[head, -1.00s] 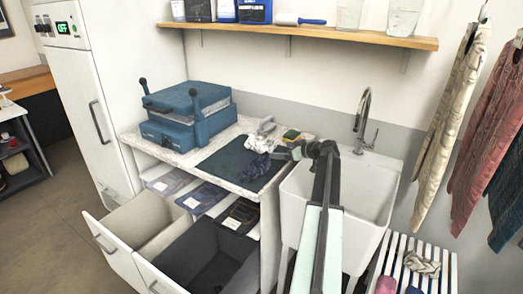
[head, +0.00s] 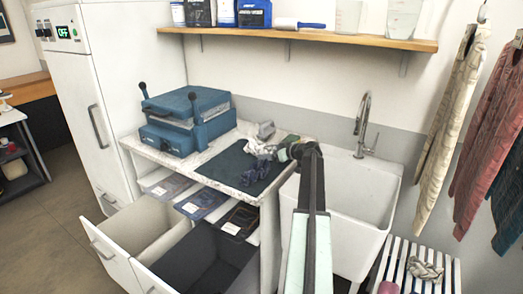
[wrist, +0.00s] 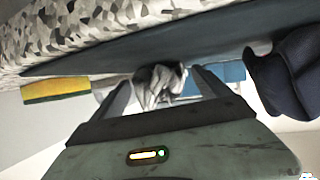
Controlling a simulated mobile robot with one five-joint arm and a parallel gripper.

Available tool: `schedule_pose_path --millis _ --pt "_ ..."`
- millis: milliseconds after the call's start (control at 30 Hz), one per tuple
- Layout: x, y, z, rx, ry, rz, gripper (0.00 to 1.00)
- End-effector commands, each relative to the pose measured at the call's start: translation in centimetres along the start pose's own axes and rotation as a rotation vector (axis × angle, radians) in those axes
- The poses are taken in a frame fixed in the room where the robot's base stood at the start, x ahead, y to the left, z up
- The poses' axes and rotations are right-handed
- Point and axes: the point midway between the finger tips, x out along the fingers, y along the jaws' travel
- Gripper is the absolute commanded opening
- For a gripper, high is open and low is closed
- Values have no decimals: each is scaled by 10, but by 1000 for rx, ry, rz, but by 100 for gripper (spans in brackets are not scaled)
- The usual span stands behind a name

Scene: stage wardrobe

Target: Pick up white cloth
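A crumpled whitish-grey cloth (head: 262,148) lies on the dark mat (head: 226,165) on the counter by the sink. In the wrist view the cloth (wrist: 160,84) shows between and beyond my two fingers. My gripper (wrist: 163,88) is open, with its fingers spread apart on either side of the cloth. I cannot tell whether either finger touches it. In the head view my gripper (head: 286,152) is low over the right end of the counter, just right of the cloth, and my arm partly hides it.
A dark navy cloth (head: 256,173) lies in front of the white cloth; it is also in the wrist view (wrist: 287,75). A yellow-and-dark sponge (wrist: 55,90) is near. The sink (head: 345,190) is right, a blue press (head: 188,120) left, open bins (head: 205,262) below.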

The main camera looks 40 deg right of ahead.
Motion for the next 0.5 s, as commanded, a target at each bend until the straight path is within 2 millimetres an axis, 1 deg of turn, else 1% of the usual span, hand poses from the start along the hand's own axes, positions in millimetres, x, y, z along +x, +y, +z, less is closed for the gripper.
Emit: schedule_pose_path --millis 33,67,100,167,200,400,500 --pt "0 0 0 0 0 0 70" --pt "0 0 0 0 0 0 62" --pt "0 0 0 0 0 0 51" --pt "0 0 0 0 0 0 34" --pt "0 0 0 0 0 0 31" --pt "-1 1 0 0 0 1 31" --pt "-3 1 -5 0 0 1 31"
